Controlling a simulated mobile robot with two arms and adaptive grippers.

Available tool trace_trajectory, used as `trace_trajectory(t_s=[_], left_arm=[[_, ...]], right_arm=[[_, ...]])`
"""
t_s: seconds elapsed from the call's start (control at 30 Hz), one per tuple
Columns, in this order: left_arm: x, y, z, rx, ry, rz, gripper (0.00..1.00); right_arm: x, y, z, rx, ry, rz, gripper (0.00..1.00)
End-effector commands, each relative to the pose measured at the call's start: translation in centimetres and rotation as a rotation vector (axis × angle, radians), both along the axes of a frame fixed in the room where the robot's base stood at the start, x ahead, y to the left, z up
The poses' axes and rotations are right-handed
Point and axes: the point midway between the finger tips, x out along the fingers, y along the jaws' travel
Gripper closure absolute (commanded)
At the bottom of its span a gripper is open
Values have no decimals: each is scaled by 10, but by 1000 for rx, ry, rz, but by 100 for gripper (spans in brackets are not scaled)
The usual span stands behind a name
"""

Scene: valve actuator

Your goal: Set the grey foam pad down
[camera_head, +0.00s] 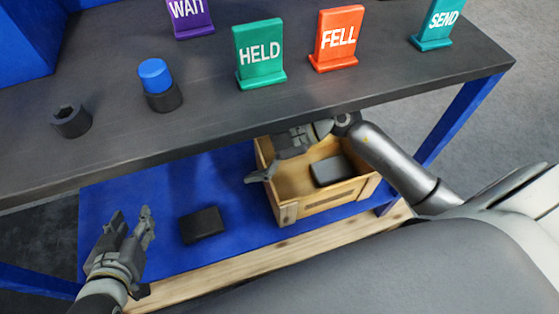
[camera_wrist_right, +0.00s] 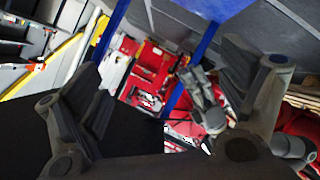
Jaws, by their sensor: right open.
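A grey pad-like block (camera_head: 332,171) lies in the wooden crate (camera_head: 328,202), near its right side. A darker block (camera_head: 202,225) lies on the blue lower shelf left of the crate. I cannot tell which one is the foam pad. My right gripper (camera_head: 268,160) is open over the crate's left part, just below the tabletop edge, apart from the grey block. Its spread fingers show in the right wrist view; a dark shape (camera_wrist_right: 132,128) between them is unclear. My left gripper (camera_head: 132,216) is open and empty, left of the darker block.
The dark tabletop (camera_head: 210,110) overhangs the shelf (camera_head: 250,225). The shelf is bare around the darker block.

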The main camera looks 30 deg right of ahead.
Motion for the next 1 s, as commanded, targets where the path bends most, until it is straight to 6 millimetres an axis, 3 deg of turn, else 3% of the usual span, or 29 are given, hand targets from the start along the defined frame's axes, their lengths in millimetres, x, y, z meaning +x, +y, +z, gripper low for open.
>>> trace_trajectory(t_s=[0.07,0.17,0.3,0.47,0.57,0.73,0.87,1.0], left_arm=[[0,0,0,0,0,0,60],[0,0,0,0,-1,0,60],[0,0,0,0,-1,0,60],[0,0,0,0,-1,0,60],[0,0,0,-1,-1,1,60],[0,0,0,-2,-1,0,60],[0,0,0,-2,-1,0,60],[0,0,0,-2,-1,0,60]], right_arm=[[0,22,37,179,-97,-36,8],[5,31,84,386,-206,-132,8],[16,17,132,611,-296,-339,8],[29,-20,152,761,-304,-622,8],[35,-45,147,803,-259,-806,8],[32,-82,105,778,-75,-1117,8],[14,-90,55,679,143,-1285,8],[-17,-80,11,549,371,-1350,8]])
